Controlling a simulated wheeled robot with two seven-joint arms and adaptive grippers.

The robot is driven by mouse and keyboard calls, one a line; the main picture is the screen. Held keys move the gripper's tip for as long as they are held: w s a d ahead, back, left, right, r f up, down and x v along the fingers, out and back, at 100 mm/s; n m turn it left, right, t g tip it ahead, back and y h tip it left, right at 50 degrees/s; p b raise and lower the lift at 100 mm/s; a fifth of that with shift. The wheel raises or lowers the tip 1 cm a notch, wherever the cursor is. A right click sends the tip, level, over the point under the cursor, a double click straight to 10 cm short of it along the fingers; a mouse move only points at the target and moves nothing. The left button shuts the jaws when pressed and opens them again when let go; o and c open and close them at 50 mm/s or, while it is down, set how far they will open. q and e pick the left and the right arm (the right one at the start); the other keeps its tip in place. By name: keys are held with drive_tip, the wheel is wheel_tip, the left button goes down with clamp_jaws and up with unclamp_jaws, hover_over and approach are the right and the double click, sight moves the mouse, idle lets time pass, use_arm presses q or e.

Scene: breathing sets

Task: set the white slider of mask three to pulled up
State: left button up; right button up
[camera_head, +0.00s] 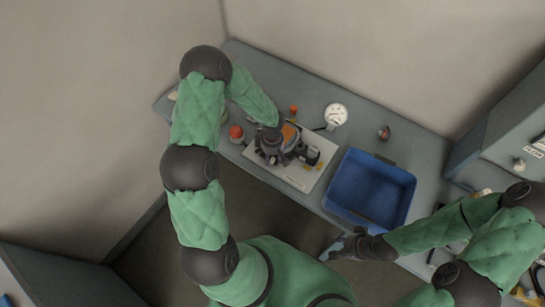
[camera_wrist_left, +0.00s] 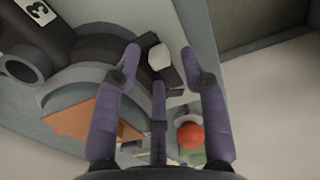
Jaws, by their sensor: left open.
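Mask three, a dark grey mask (camera_wrist_left: 85,75) marked by a "3" label (camera_wrist_left: 37,10), fills the upper left of the left wrist view. Its white slider (camera_wrist_left: 159,57) sits on a dark strip between my left fingertips. My left gripper (camera_wrist_left: 160,65) is open, with one finger on each side of the slider; I cannot tell whether either touches it. In the head view my left gripper (camera_head: 272,136) is over the mask (camera_head: 280,148) on a pale board (camera_head: 297,180), and the slider is hidden or too small to see. My right gripper (camera_head: 343,246) is at the counter's front edge, away from the mask.
A blue bin (camera_head: 370,188) stands right of the board. A white gauge (camera_head: 335,115) and a small dark red object (camera_head: 384,132) are behind. A red ball-like knob (camera_head: 236,132) is left of the board, near the wall. Bare counter (camera_head: 415,150) shows behind the bin.

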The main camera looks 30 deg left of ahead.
use_arm(q)
drive_tip(key=shift+f, duration=0.65)
clamp_jaws()
drive_tip(key=shift+w+a+b, duration=0.15)
drive_tip(key=shift+a+b, duration=0.45)
drive_tip(key=shift+a, duration=1.15)
unclamp_jaws()
